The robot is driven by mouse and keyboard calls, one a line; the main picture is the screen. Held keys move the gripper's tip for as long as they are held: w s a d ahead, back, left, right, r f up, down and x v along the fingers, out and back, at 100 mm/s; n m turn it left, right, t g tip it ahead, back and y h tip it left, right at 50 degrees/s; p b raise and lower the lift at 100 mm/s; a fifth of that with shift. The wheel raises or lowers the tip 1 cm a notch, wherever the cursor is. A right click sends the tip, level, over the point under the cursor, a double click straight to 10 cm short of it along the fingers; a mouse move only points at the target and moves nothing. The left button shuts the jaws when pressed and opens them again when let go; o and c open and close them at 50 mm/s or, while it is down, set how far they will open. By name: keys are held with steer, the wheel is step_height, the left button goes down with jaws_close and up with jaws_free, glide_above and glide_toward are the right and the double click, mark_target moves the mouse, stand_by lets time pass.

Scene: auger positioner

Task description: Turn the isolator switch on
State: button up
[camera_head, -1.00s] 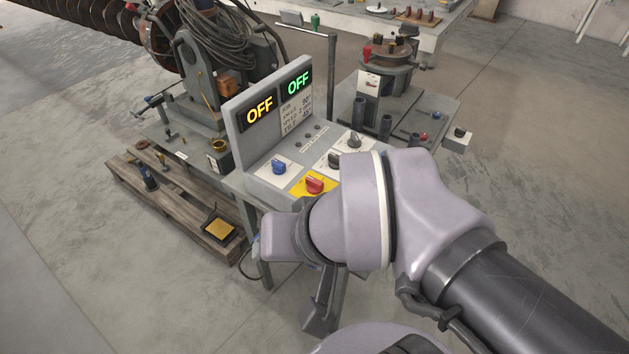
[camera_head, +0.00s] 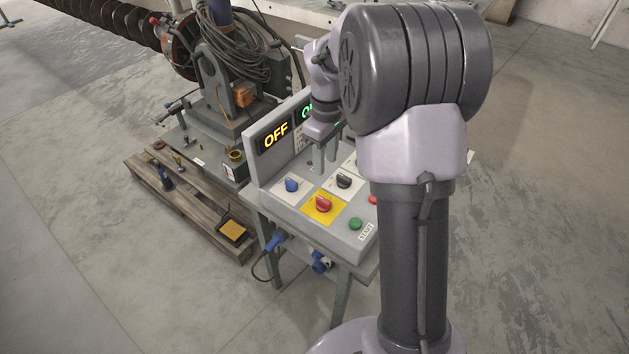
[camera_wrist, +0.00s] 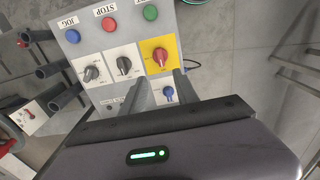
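The control console has a red rotary switch (camera_head: 323,204) on a yellow plate, the likely isolator; its lettering is too small to read. The red switch also shows in the wrist view (camera_wrist: 160,57), beyond my fingertips. A yellow OFF display (camera_head: 275,136) is lit on the console's upright board. A green display (camera_head: 306,114) beside it is mostly hidden by my arm. My gripper (camera_head: 325,155) points down above the back of the console, apart from the red switch. In the wrist view my gripper (camera_wrist: 161,88) is open, with its two fingers apart and nothing held.
A blue knob (camera_head: 291,185) and a black knob (camera_head: 344,181) sit near the red switch. A grey knob (camera_wrist: 91,73), a blue JOG button (camera_wrist: 73,36), a red STOP button (camera_wrist: 108,24) and a green button (camera_head: 355,224) share the panel. A pallet (camera_head: 190,207) lies left.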

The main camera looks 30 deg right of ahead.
mark_target(324, 199)
step_height(324, 199, down, 15)
steer(key=b, duration=0.5)
steer(key=shift+r, duration=0.1)
jaws_close()
